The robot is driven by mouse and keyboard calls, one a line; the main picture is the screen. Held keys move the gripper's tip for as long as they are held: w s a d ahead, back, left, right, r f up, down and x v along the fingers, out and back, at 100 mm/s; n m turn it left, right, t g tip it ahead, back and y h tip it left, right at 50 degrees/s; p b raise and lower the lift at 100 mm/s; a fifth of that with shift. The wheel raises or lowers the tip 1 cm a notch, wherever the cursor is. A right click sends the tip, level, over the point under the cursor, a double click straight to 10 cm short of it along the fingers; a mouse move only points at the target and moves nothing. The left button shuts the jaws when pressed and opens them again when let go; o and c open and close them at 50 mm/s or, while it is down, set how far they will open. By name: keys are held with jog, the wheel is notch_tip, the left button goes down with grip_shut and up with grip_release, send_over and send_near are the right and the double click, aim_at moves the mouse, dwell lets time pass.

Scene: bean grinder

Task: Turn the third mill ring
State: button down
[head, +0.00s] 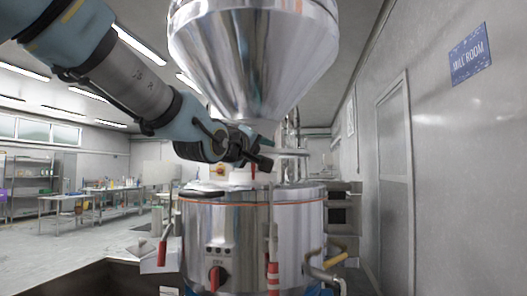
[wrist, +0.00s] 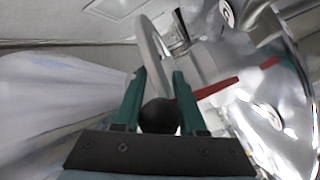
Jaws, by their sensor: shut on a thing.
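The mill is a polished steel machine with a large hopper (head: 255,55) above a round drum (head: 300,225). My gripper (head: 264,162) is at the neck between them. In the wrist view, my gripper (wrist: 158,98) is closed around a black round knob (wrist: 158,116). A pale grey curved bar (wrist: 151,48), which looks like part of a ring, rises just beyond the knob. Whether the knob joins this bar is hidden. A red lever (wrist: 217,88) lies right of the fingers. I cannot tell which ring is the third; my gripper covers part of the neck.
A yellow-handled pipe (head: 326,261) sticks out at the right. A grey wall with a door (head: 393,170) stands right; the floor at left (head: 60,255) looks open.

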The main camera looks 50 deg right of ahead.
jog(key=shift+w+a+r, duration=0.1)
jog(key=shift+w+r, duration=0.15)
jog(key=shift+w, duration=0.15)
jog(key=c, duration=0.9)
grip_release()
jog(key=o, duration=0.4)
jog(key=shift+s+f, duration=0.1)
jog(key=shift+f, duration=0.1)
jog(key=v, duration=1)
jog(key=shift+s+a, duration=0.15)
jog(key=shift+a, duration=0.15)
jog(key=shift+c, duration=0.3)
